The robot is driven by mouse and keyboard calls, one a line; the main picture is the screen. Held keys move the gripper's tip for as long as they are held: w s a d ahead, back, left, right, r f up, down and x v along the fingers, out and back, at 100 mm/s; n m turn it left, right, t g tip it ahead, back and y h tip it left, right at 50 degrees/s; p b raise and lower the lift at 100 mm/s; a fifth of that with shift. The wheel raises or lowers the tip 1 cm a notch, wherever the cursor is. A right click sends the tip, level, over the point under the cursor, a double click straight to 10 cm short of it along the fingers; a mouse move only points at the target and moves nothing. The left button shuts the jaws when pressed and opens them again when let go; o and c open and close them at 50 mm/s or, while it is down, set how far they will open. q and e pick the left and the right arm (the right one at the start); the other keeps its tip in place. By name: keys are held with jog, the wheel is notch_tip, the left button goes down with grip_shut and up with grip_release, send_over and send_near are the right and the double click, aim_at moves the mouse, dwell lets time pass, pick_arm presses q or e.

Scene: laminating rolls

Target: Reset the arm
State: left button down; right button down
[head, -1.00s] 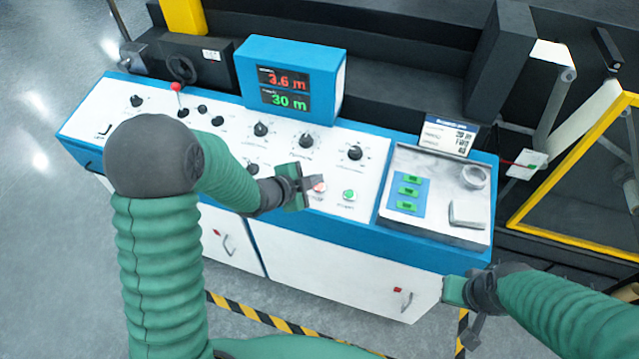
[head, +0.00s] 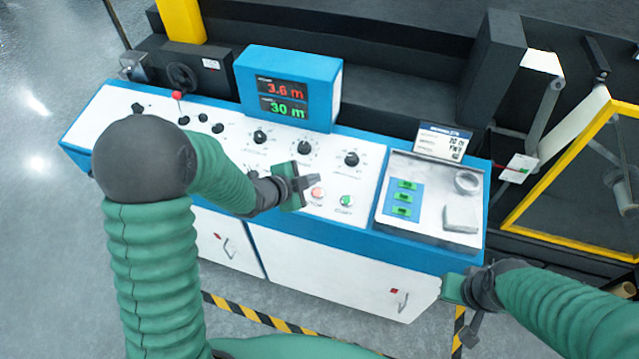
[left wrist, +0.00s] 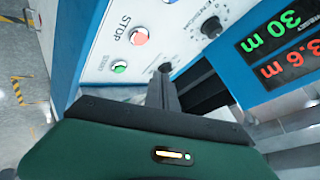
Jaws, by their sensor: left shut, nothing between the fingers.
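My left gripper (head: 312,181) is over the white control panel (head: 327,233) of the blue-edged console, just up and left of the red stop button (head: 317,193). Its fingers are closed together and empty. The left wrist view shows the closed fingers (left wrist: 164,72), with the red stop button (left wrist: 139,36) and the green button (left wrist: 119,67) apart from them. The green button (head: 346,201) is to the right of the red one. My right gripper (head: 447,291) is at the console's front right corner; its finger state is unclear.
A blue display box (head: 290,87) reading 3.6 m and 30 m stands behind the panel. Several black knobs, such as one (head: 351,159), stick up. A tray (head: 420,231) with green tags (head: 403,197) lies right. A yellow frame (head: 567,242) stands further right.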

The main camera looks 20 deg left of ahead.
pick_arm(q)
jog(key=s+a+n+g+y, duration=0.1)
jog(key=s+n+g+y, duration=0.1)
jog(key=s+n, duration=0.5)
jog(key=s+a+n+g+y, duration=0.1)
jog(key=s+n+g, duration=0.4)
jog(key=s, duration=0.9)
jog(key=n+y, duration=0.1)
jog(key=n, duration=0.1)
jog(key=shift+a+f+n+g, duration=0.15)
jog(key=shift+a+n+g, duration=0.15)
jog(key=shift+a, duration=0.1)
jog(key=shift+s, duration=0.1)
jog(key=shift+d, duration=0.1)
